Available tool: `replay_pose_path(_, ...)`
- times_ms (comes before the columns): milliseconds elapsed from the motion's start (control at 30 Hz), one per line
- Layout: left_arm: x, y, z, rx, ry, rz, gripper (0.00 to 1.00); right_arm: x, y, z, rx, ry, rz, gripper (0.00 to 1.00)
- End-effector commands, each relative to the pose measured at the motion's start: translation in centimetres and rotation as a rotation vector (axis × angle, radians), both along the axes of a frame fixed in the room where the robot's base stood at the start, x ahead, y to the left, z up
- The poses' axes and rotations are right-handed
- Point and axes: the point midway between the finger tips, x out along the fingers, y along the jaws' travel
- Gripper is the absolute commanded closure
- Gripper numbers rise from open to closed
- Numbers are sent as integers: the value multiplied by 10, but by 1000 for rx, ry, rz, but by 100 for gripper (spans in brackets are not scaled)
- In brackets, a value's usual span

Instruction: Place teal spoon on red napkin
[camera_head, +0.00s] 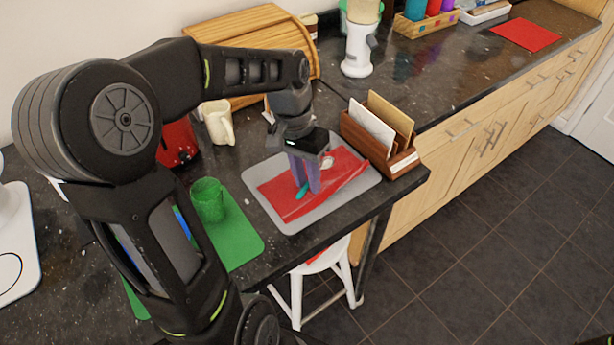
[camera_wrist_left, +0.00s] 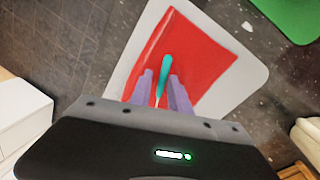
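The red napkin (camera_head: 335,178) lies on a light grey mat (camera_head: 285,222) on the dark counter; it also shows in the left wrist view (camera_wrist_left: 200,55). The teal spoon (camera_wrist_left: 165,65) is at the napkin, between my left fingertips in the left wrist view. Its teal end (camera_head: 302,191) shows low by the fingers in the head view. My left gripper (camera_head: 305,187) points down over the napkin, its purple fingers apart with gaps beside the spoon. Whether the spoon rests fully on the cloth is hard to tell. My right gripper is in neither view.
A green cup (camera_head: 208,200) stands on a green mat (camera_head: 240,243) to the left. A wooden letter holder (camera_head: 400,160) is close on the right. A cream mug (camera_head: 218,122) and a wooden bread box (camera_head: 250,35) are behind. The counter's front edge is near.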

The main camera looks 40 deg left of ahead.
Motion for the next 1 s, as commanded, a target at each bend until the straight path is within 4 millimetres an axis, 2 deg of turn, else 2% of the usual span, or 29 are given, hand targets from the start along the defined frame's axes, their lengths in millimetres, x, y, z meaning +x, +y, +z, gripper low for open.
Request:
replay_pose_path(267, -1, 1, -1, 1, 3, 1, 71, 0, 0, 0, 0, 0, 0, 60)
replay_pose_path(467, 0, 3, 10, 2, 1, 2, 71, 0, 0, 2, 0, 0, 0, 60)
replay_pose_path(667, 1, 9, 43, 3, -3, 2, 71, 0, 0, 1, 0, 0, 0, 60)
replay_pose_path(900, 0, 18, 93, 1, -2, 1, 71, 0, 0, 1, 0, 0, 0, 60)
replay_pose_path(1000, -1, 20, 113, 0, 2, 2, 71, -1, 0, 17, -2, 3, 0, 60)
